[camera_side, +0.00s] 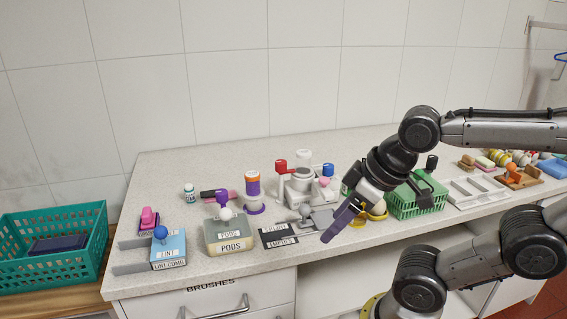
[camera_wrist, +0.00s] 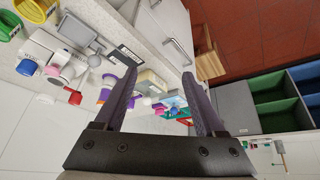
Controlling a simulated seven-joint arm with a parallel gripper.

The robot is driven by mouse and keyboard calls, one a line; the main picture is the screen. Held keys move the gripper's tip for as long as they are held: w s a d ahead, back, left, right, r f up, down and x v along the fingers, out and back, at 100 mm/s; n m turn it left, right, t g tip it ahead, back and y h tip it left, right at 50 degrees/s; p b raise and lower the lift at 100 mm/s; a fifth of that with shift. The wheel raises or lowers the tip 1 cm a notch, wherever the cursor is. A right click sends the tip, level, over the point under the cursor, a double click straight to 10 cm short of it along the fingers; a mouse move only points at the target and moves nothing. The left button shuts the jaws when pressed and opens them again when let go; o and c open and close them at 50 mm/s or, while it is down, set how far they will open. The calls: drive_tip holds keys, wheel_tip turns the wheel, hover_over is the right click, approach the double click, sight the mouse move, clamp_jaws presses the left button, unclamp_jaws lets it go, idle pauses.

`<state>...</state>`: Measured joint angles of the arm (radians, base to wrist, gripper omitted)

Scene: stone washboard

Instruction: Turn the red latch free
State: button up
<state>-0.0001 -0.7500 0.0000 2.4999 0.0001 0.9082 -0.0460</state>
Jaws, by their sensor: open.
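A red latch knob (camera_side: 281,164) sticks up at the left of a white device (camera_side: 300,190) on the counter. A blue knob (camera_side: 328,169) and a pink knob (camera_side: 323,182) are on its right side. The red knob shows at the left in the wrist view (camera_wrist: 75,98), with the blue knob (camera_wrist: 27,67) farther left. My gripper (camera_side: 328,236) is at the counter's front edge, in front of and right of the device, pointing down and left. It is apart from the red knob. Its purple-grey fingers are spread with nothing held between them in the wrist view (camera_wrist: 159,78).
Left of the device stand a purple-and-orange bottle (camera_side: 254,193), a PODS box (camera_side: 229,233) and a blue LINT box (camera_side: 168,250). A dark labelled plate (camera_side: 278,236) lies in front. A green basket (camera_side: 416,200) stands to the right, close to my wrist.

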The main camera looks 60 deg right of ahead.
drive_tip(key=w+d+r+n+g, duration=0.1)
drive_tip(key=w+d+r+n, duration=0.2)
drive_tip(key=w+r+n, duration=0.4)
drive_tip(key=w+d+r+n+g, duration=0.25)
drive_tip(key=w+r, duration=0.35)
drive_tip(key=r, duration=0.4)
drive_tip(key=m+g, duration=0.1)
drive_tip(key=g, duration=0.1)
hover_over(281, 161)
wheel_tip(281, 161, down, 8)
wheel_tip(281, 161, down, 14)
drive_tip(key=shift+r, duration=0.2)
